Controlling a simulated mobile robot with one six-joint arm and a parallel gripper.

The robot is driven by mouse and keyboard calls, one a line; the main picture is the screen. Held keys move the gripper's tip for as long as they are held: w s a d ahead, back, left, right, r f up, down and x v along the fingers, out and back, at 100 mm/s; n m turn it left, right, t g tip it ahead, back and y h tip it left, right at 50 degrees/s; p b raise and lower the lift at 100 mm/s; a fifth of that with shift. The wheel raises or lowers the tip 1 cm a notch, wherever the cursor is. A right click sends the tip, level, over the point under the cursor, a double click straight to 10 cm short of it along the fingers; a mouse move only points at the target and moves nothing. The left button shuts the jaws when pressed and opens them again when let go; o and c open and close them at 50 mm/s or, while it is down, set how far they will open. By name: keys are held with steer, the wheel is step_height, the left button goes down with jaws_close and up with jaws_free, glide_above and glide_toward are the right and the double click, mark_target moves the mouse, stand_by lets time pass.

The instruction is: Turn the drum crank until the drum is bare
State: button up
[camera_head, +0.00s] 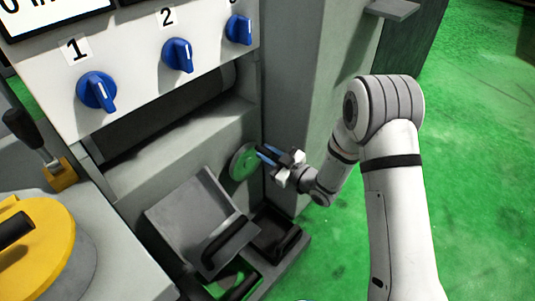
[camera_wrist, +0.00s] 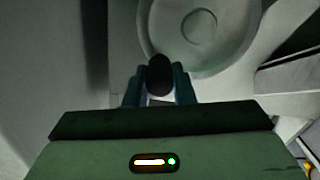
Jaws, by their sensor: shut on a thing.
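The crank is a round disc (camera_head: 243,162), green in the head view, on the grey machine front beside the right-hand post. In the wrist view the disc (camera_wrist: 200,28) looks pale, with a round hub. My gripper (camera_head: 270,154) reaches in from the right to the disc. In the wrist view my gripper (camera_wrist: 159,88) is shut on the dark knob (camera_wrist: 160,72) of the crank, at the disc's lower left edge. A grey rounded form (camera_head: 228,76) shows in the dark recess under the panel. I cannot tell whether it is the drum or what covers it.
Blue numbered dials (camera_head: 97,91) sit on the white panel above. A grey hinged lid (camera_head: 198,220) with a dark handle and a dark bin (camera_head: 277,233) lie below the crank. A yellow round part (camera_head: 38,245) is at the left. Green floor is open at the right.

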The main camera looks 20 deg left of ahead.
jaws_close()
